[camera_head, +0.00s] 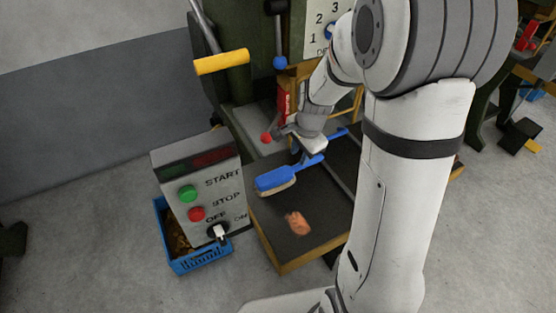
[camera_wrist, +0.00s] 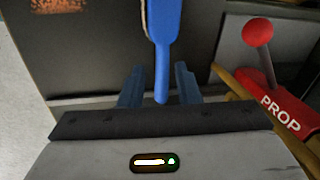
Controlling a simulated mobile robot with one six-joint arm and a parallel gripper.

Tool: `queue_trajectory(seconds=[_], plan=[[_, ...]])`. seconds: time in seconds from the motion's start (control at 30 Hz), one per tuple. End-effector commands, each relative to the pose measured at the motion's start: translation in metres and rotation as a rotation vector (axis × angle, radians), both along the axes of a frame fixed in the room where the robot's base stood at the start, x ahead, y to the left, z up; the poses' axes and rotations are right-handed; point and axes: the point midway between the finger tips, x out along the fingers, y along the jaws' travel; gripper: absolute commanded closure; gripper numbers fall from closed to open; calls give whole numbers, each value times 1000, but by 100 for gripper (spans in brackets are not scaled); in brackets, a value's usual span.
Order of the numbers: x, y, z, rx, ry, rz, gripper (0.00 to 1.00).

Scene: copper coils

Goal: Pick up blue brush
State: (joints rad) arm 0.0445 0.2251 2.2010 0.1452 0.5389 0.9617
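The blue brush (camera_head: 273,181) lies on the dark tabletop of the machine, bristles down, its handle pointing to the upper right. In the wrist view the brush handle (camera_wrist: 164,35) runs down from the top edge, and its end lies between my two fingers. My gripper (camera_head: 310,158) is at the handle in the head view. In the wrist view my gripper (camera_wrist: 159,80) is open, with a gap between the handle and each finger. The brush head is mostly out of the wrist view. Whether the brush is still fully resting on the surface under the gripper is hidden.
Copper-coloured scrap (camera_head: 298,223) lies on the dark worktable (camera_head: 290,250) in front of the brush. A control box (camera_head: 205,185) and a blue crate (camera_head: 200,262) stand at left. A red-knobbed lever (camera_wrist: 257,33) beside a red PROP block (camera_wrist: 280,115) is close right of my gripper.

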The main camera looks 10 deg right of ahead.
Motion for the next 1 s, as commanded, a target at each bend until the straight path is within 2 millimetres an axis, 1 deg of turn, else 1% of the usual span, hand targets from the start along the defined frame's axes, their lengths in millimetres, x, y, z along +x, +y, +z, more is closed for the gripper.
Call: queue_trajectory(seconds=[0.03,0.2,0.47,0.6,0.7,0.8,1.0], plan=[[5,-1,-11,7,5,-35,70],[13,-2,-28,17,10,-91,70],[17,0,-57,18,11,-93,70],[19,2,-79,18,12,-92,70],[22,3,-91,18,10,-92,70],[23,3,-96,17,8,-92,70],[24,3,-96,17,7,-92,70]])
